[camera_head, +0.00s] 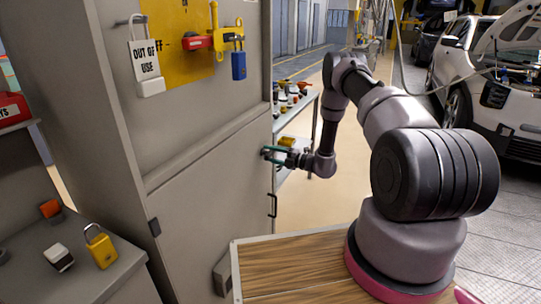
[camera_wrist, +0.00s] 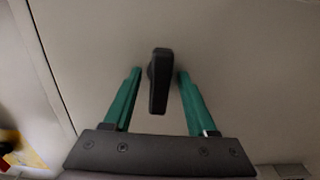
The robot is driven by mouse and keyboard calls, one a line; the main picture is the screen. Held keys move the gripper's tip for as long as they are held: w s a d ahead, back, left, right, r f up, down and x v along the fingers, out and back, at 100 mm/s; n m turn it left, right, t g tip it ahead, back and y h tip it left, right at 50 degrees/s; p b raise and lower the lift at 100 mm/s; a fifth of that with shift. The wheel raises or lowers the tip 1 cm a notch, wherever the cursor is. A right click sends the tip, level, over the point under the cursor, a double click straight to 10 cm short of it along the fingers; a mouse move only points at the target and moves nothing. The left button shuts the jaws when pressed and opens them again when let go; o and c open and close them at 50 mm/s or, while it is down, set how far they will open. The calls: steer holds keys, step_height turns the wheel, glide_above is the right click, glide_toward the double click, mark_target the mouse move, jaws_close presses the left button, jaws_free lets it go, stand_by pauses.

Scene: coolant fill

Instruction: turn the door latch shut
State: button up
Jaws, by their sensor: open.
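The door latch (camera_wrist: 160,82) is a dark handle on a grey panel in the wrist view. It lies nearly upright in the picture, between the two green fingers of my gripper (camera_wrist: 155,95). The fingers are open, with a gap on each side of the latch. In the head view my gripper (camera_head: 267,154) is at the right edge of the grey cabinet door (camera_head: 215,205), and the latch is hidden there or too small to tell. The door appears flush with the cabinet front.
A dark pull handle (camera_head: 272,206) is on the door's edge below my gripper. A yellow board (camera_head: 185,45) with lockout tags and padlocks is above. A wooden top (camera_head: 290,268) is in front. A cart with parts (camera_head: 292,100) stands behind, and a white car (camera_head: 500,85) is at right.

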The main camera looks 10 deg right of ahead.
jaws_close()
steer(key=shift+n, duration=0.3)
steer(key=n, duration=0.3)
steer(key=shift+n, duration=0.3)
steer(key=n, duration=0.4)
steer(key=shift+n, duration=0.3)
steer(key=n, duration=0.4)
steer(key=shift+n, duration=2.5)
